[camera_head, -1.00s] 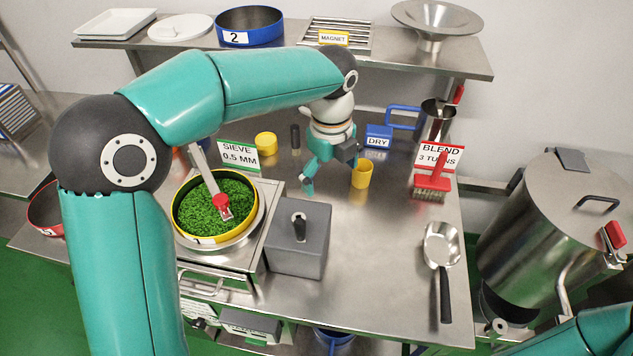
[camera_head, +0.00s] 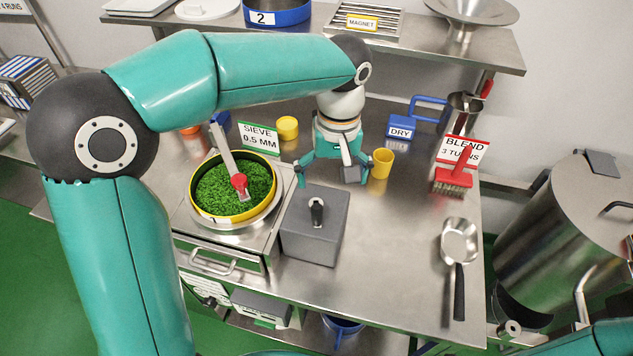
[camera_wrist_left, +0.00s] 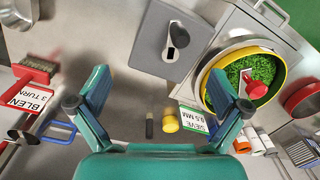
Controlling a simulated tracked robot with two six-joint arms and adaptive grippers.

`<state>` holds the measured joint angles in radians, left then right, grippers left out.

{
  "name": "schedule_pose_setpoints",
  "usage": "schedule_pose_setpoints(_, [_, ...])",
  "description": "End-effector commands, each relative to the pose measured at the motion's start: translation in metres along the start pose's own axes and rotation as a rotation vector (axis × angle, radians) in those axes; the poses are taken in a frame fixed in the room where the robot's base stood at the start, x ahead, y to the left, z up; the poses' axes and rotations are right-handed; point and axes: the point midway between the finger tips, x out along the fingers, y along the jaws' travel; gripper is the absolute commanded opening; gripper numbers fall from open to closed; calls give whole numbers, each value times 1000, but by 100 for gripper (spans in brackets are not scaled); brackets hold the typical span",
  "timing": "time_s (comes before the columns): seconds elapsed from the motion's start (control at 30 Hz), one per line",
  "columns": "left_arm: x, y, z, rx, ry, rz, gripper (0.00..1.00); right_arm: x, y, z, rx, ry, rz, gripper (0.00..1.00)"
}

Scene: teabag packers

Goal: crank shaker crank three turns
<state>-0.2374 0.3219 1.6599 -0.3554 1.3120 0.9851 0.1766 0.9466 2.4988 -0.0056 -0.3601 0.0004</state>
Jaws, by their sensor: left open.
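The shaker has a grey box (camera_head: 310,243) with a dark knob-like crank handle (camera_head: 316,212) on top. Beside it on the left, a yellow-rimmed sieve (camera_head: 241,216) holds green leaf and has a red-tipped bar across it. My left gripper (camera_head: 333,178) is open and empty, just behind the box and apart from the crank. In the left wrist view the crank handle (camera_wrist_left: 178,36) shows beyond the open fingers (camera_wrist_left: 163,92), near the top middle. My right gripper is out of view; only part of that arm shows at the lower right.
A yellow cup (camera_head: 381,163) stands close to the right of my left gripper. A red brush (camera_head: 453,180), a metal scoop (camera_head: 459,243) and a BLEND sign (camera_head: 465,150) are farther right. A large steel drum (camera_head: 560,235) stands beyond the table. The bench right of the box is clear.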

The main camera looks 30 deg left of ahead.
Motion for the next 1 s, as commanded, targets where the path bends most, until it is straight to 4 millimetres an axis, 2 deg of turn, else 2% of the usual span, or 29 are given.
schedule_pose_setpoints(0.1, [1,-10,6,-256,-1,1,100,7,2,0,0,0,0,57])
schedule_pose_setpoints(0.2, [1,-21,13,-402,2,10,100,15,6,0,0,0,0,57])
schedule_pose_setpoints(0.3, [-3,-28,16,-401,15,35,100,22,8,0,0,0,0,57])
schedule_pose_setpoints(0.47, [0,-29,15,-401,20,44,100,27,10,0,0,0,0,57])
schedule_pose_setpoints(1.0, [60,-26,14,-400,19,43,100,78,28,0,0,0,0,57])
